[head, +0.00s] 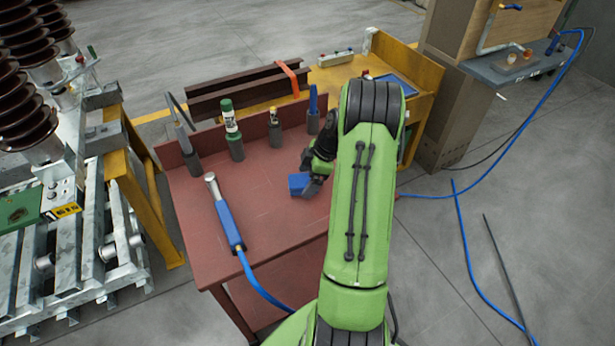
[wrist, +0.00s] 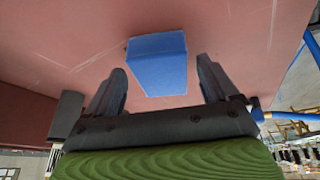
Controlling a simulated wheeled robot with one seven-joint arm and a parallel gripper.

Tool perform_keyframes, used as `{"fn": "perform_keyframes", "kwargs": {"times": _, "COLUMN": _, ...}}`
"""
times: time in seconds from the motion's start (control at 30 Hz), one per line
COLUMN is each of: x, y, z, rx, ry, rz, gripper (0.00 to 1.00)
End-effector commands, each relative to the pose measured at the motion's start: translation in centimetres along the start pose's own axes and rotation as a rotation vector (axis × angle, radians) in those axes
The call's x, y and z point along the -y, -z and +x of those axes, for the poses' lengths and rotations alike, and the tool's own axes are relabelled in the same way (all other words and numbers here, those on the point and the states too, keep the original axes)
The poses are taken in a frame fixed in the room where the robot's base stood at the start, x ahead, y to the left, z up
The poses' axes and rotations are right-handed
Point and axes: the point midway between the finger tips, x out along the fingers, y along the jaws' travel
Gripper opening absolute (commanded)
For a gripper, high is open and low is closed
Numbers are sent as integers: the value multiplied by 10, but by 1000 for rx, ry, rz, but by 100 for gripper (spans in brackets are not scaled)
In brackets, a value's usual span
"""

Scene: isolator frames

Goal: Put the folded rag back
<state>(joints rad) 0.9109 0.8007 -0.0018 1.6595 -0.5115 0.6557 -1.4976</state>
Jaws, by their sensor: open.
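The folded rag is a small blue block-like bundle (head: 299,184) on the red bench top (head: 275,230), right of its middle. It also shows in the wrist view (wrist: 158,62), just beyond and between the fingertips. My gripper (wrist: 160,85) is open, with one dark finger to each side of the rag and a gap on both sides. In the head view my gripper (head: 313,180) is at the rag's right, partly hidden by my green arm. I cannot tell whether the rag touches the bench under it.
Along the bench's back edge stand grey holders with a green-and-white bottle (head: 230,118), a small yellow-topped item (head: 274,120) and a blue item (head: 313,102). A blue-handled tool (head: 228,222) with a hose lies on the left. The bench between tool and rag is clear.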

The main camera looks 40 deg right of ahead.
Motion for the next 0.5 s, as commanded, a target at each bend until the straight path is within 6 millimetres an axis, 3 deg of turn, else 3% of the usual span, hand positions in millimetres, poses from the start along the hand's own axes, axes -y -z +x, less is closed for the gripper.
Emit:
{"fn": "perform_keyframes", "kwargs": {"times": 0.23, "x": -1, "y": 1, "z": -12, "rx": 1, "ry": -3, "rz": 1, "gripper": 87}}
{"fn": "perform_keyframes", "kwargs": {"times": 0.5, "x": -2, "y": 2, "z": -86, "rx": 1, "ry": -5, "rz": 0, "gripper": 87}}
